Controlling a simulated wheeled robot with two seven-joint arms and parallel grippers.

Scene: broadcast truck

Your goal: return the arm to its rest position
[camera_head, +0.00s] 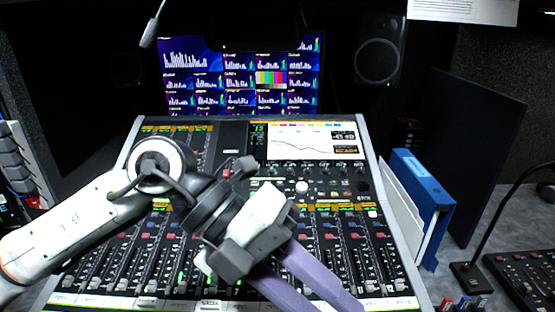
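My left arm (75,229) comes in from the left and reaches over the mixing console (128,160). My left gripper (312,291) is above the lower middle of the console and points down to the right. Its two purple fingers stand apart with a gap between them, and nothing shows between them. The fingertips run to the bottom edge of the picture. The arm and gripper hide part of the console's faders and buttons. My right arm and gripper are not in view.
A monitor (200,58) with meters stands behind the console, with a speaker (378,60) to its right. A blue binder (424,190) stands right of the console. A microphone base (470,277) and a smaller control panel (525,280) are at lower right. A grey-white rack (22,165) is at far left.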

